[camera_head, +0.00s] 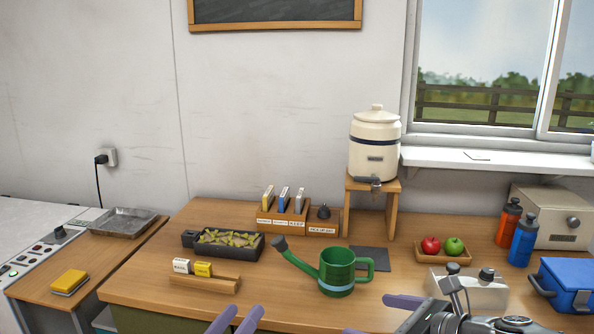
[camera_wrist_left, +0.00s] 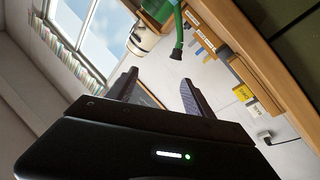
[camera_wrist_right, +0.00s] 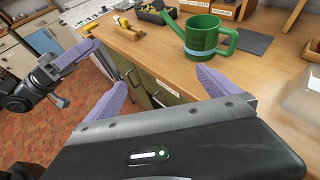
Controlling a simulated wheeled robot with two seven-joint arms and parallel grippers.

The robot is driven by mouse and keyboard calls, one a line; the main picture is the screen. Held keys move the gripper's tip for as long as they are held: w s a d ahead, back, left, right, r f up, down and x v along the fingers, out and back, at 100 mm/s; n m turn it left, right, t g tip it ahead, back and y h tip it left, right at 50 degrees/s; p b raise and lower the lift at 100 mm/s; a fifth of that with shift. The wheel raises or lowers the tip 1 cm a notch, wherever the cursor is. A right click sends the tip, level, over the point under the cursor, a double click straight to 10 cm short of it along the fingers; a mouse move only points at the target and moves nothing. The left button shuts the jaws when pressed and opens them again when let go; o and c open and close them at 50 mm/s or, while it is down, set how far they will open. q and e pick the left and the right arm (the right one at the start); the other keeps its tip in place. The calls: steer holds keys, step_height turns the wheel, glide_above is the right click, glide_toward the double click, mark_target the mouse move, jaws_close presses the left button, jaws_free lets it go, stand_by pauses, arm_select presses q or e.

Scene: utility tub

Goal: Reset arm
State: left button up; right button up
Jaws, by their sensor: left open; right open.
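My left gripper (camera_head: 236,318) shows at the bottom edge of the head view, its two purple fingers apart with nothing between them. In the left wrist view its jaws (camera_wrist_left: 157,92) are also spread and empty. My right gripper (camera_head: 378,315) is at the lower right of the head view, in front of the table edge and partly cut off. In the right wrist view its jaws (camera_wrist_right: 160,90) are wide apart and empty. The green watering can (camera_head: 337,271) stands upright on the table beyond both grippers, apart from them.
The wooden table (camera_head: 140,283) holds a black tray of green-yellow pieces (camera_head: 195,247), a wooden card holder (camera_head: 205,283), a fruit tray (camera_head: 443,258), two bottles (camera_head: 523,240) and a blue box (camera_head: 565,285). A cream dispenser (camera_head: 374,155) stands on a wooden stand at the back.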

arm_select(q)
step_height(320, 180, down, 24)
steer(key=s+d+n+g+y, duration=0.1)
steer(key=s+n+g+y, duration=0.1)
steer(key=g+y, duration=0.35)
arm_select(e)
steer(key=s+f+n+g+h, duration=0.25)
steer(key=f+n, duration=0.25)
steer(key=f, duration=0.9)
steer(key=s+f+n+g+h, duration=0.2)
steer(key=s+f+n+g, duration=0.25)
steer(key=f, duration=0.95)
arm_select(q)
steer(key=s+d+f+g, duration=0.2)
steer(key=s+f+g, duration=1)
steer(key=s+f, duration=0.7)
steer(key=s, duration=0.3)
steer(key=shift+d, duration=0.4)
arm_select(e)
steer(key=s+a+f+n+g, duration=0.1)
steer(key=s+a+f+n, duration=0.2)
steer(key=s+f+n, duration=0.4)
steer(key=s+a+f+n+g, duration=0.1)
steer(key=s+a+f+n, duration=0.3)
steer(key=s+f+n, duration=0.4)
steer(key=shift+s+a+f+n, duration=0.2)
steer(key=shift+f+n, duration=0.25)
steer(key=shift+f, duration=0.45)
